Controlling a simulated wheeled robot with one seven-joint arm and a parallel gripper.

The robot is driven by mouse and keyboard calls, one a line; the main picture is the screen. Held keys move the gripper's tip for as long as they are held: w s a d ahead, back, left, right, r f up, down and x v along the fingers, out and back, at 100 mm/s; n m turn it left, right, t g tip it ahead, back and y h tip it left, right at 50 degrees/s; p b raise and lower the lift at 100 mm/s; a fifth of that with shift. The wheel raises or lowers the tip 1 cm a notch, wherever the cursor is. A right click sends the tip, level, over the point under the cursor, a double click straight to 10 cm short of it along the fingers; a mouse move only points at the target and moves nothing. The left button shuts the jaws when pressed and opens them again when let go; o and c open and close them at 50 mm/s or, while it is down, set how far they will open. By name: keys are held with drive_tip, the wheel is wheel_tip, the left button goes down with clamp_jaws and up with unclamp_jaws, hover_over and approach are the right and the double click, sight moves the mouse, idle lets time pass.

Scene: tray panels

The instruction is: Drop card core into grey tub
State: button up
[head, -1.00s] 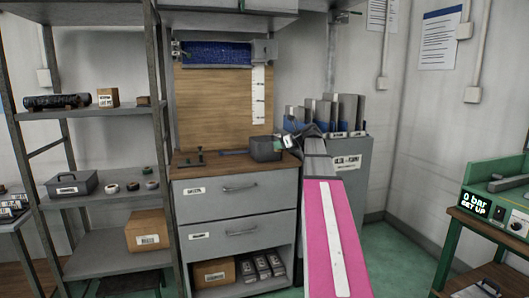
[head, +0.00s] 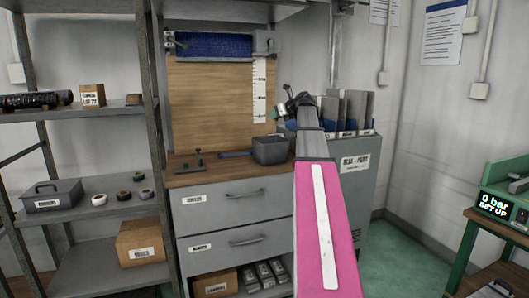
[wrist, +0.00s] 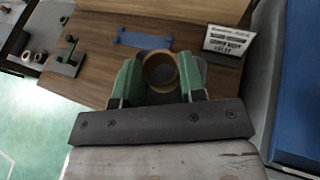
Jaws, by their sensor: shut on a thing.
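My gripper (wrist: 160,82) has green fingers shut on the card core (wrist: 160,68), a brown hollow ring seen from its open end. In the head view my gripper (head: 290,104) is raised above the cabinet top, higher than the grey tub; the core is too small to make out there. The grey tub (head: 270,151) stands open on the wooden top, near its right end, below my gripper. In the wrist view a grey patch shows beside the core, behind the right finger; I cannot tell for sure that it is the tub.
A blue strip (head: 236,154) and a small dark stand (head: 198,161) lie left of the tub. A printed white card (wrist: 228,40) stands on the wooden top. A grey bin with upright panels (head: 355,160) is close on the right. A shelf unit (head: 90,211) is at left.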

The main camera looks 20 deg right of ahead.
drive_tip(key=shift+f, duration=2.95)
drive_tip(key=o, duration=1)
drive_tip(key=shift+c, duration=0.2)
drive_tip(key=v, duration=1.1)
wheel_tip(320, 180, up, 9)
